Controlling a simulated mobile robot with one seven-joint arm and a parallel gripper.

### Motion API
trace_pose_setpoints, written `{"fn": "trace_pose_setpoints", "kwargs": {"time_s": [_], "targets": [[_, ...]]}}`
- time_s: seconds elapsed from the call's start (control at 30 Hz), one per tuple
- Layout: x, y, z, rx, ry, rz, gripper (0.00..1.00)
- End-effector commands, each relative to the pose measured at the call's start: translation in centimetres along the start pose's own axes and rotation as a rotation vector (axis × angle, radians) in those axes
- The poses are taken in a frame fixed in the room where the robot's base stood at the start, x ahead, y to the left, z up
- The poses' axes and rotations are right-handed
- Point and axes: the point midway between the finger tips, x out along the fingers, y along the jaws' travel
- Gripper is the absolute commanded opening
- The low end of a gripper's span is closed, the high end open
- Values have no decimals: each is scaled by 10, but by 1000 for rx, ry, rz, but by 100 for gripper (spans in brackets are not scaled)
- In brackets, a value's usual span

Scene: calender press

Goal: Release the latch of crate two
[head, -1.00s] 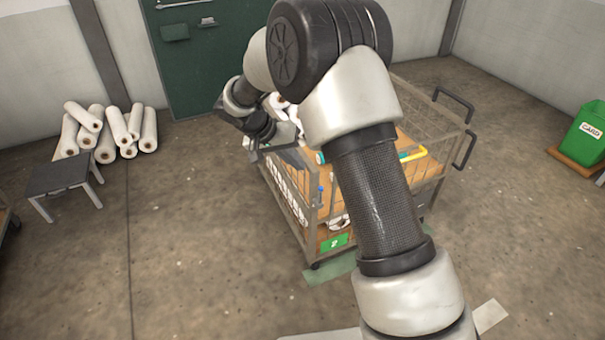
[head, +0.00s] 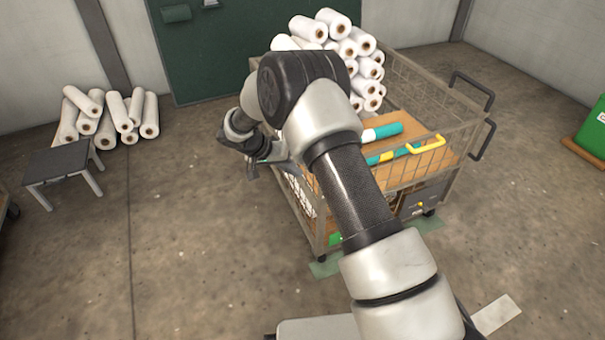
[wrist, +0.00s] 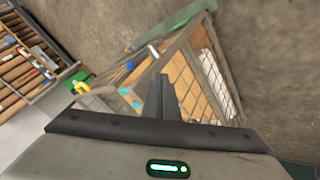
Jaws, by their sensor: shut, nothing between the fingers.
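The crate (head: 440,130) is a wire-mesh cart with a wooden floor, right of centre in the head view. I cannot make out the latch clearly in either view.
White rolls (head: 368,68) are piled at the crate's far end. Teal and yellow tools (head: 405,152) lie inside. A low table (head: 56,163) and loose rolls (head: 128,108) stand at left, a green bin (head: 592,135) at right. The floor at front left is clear.

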Motion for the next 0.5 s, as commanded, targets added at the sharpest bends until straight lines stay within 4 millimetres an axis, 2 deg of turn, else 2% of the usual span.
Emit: {"fn": "trace_pose_setpoints", "kwargs": {"time_s": [0.03,0.3,0.4,0.5], "targets": [[13,0,2,1,-4,2,0],[72,0,2,0,-4,1,0],[88,2,1,1,-3,1,0],[93,19,0,1,-3,1,0]]}}
